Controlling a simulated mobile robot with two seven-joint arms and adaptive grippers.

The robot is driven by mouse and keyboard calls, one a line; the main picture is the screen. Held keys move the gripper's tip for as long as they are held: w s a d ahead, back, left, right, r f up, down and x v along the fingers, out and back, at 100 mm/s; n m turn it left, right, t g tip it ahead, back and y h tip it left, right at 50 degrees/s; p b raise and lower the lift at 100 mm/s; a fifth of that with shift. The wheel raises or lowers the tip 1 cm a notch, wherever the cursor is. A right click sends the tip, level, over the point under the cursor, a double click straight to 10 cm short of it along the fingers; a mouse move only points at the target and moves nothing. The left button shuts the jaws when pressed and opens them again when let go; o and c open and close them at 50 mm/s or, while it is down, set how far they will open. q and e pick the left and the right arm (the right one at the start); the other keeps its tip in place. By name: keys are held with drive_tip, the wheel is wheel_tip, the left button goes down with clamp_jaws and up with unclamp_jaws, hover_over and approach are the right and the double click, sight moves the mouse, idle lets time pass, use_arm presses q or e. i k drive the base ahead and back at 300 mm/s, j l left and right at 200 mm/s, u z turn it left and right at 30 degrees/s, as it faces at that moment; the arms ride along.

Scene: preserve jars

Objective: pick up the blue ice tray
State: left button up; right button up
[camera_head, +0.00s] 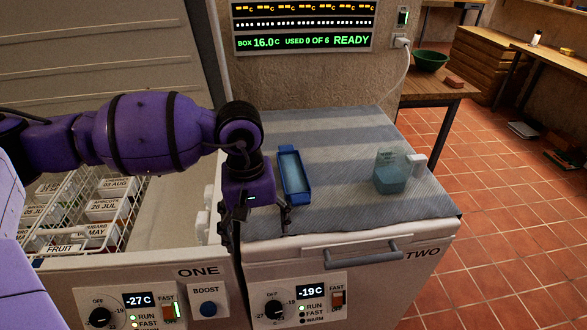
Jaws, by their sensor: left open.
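The blue ice tray (294,176) is long and narrow. It lies on the grey striped cloth (345,140) on the lid of the freezer marked TWO. My left gripper (260,230) points down just left of and in front of the tray, near the freezer's front left edge. Its fingers are spread, with nothing seen between them. It looks apart from the tray, though the exact gap is hard to judge. My right gripper is not in view.
A clear jug (391,175) with bluish contents stands right of the tray. Freezer ONE, left, is open, with labelled boxes in a wire basket (95,215). A handle (362,254) juts from freezer TWO's front. A green bowl (430,60) sits on a wooden table behind.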

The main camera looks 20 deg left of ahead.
sight(296, 190)
drive_tip(key=i, duration=0.9)
